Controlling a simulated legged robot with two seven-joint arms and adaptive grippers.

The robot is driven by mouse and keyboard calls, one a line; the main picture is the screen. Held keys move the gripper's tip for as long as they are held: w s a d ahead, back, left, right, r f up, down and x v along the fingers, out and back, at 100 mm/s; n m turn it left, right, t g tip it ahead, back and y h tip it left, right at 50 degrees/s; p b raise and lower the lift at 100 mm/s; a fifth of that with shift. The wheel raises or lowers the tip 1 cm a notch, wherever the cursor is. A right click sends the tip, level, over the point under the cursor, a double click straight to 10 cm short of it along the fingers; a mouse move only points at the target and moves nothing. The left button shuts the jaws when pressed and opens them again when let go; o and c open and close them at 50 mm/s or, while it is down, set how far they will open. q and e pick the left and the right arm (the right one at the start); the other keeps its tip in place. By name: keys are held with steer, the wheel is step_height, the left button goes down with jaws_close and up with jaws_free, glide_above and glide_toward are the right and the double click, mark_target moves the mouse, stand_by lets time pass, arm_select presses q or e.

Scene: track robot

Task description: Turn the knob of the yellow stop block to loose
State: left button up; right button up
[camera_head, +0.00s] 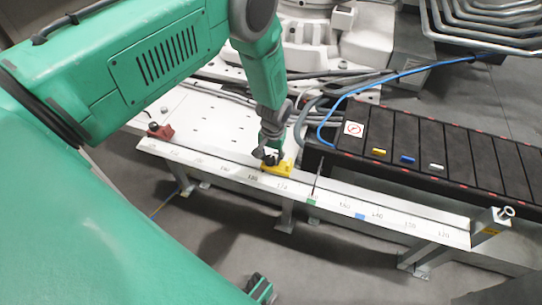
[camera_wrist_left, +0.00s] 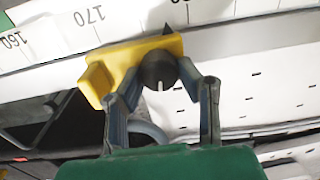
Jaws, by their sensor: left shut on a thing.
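The yellow stop block (camera_head: 284,167) sits on the white numbered rail (camera_head: 219,168) in the head view. In the left wrist view the yellow stop block (camera_wrist_left: 106,68) carries a round black knob (camera_wrist_left: 158,66) with a white pointer line. My left gripper (camera_head: 271,156) reaches down to the block from above. In the left wrist view both fingers of my left gripper (camera_wrist_left: 160,80) are closed on the sides of the knob. The knob's line points toward the gripper's palm.
A red block (camera_head: 160,131) sits at the rail's left end. A dark segmented conveyor (camera_head: 455,151) with small yellow, blue and white pieces runs behind the rail at the right. A blue cable (camera_head: 400,73) and dark hoses lie behind the gripper.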

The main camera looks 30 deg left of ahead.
arm_select(q)
steer(key=n, duration=0.4)
steer(key=shift+s+d+f, duration=0.2)
steer(key=shift+s+f, duration=0.05)
steer(key=shift+s, duration=0.05)
steer(key=shift+s+n, duration=0.1)
steer(key=shift+n, duration=1.7)
steer(key=shift+g, duration=0.3)
steer(key=o, duration=1.1)
steer(key=shift+a, duration=0.1)
steer(key=shift+o, duration=0.2)
steer(key=shift+w+r, duration=0.1)
steer(key=shift+w, duration=0.1)
